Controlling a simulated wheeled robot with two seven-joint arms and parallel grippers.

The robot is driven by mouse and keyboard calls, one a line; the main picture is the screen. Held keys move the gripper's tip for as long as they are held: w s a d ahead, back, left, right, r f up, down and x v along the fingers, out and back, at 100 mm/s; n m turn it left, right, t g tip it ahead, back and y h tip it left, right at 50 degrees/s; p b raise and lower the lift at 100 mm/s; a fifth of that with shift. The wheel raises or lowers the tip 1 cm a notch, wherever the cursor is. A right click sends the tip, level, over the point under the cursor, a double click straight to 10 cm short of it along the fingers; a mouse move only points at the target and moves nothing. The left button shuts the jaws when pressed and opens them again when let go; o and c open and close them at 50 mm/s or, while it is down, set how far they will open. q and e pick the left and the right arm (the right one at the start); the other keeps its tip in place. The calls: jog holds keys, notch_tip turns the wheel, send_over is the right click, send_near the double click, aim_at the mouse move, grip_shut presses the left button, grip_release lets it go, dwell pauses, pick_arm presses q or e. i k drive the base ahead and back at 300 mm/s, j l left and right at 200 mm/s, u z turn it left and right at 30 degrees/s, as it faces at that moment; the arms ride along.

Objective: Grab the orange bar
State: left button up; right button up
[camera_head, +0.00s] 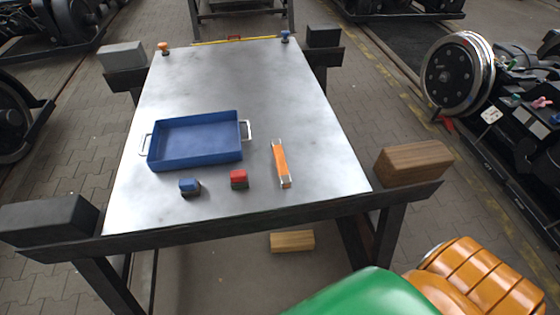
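The orange bar (281,162) lies on the metal table top (240,90), right of the blue tray. It is narrow, with pale metallic ends, and runs roughly from the back of the table toward the front edge. Nothing touches it. Neither my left gripper nor my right gripper is in view.
A blue tray (196,166) with side handles stands left of the bar. A wooden block (413,162) rests at the table's right corner. The table's back half is mostly clear.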

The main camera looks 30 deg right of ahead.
aim_at(285, 181)
jog(key=j+z, duration=0.15)
jog(key=z, duration=0.25)
jog(key=j+z, duration=0.2)
jog(key=z, duration=0.25)
jog(key=j+z, duration=0.2)
jog(key=z, duration=0.2)
jog(key=j+z, duration=0.15)
jog(key=z, duration=0.25)
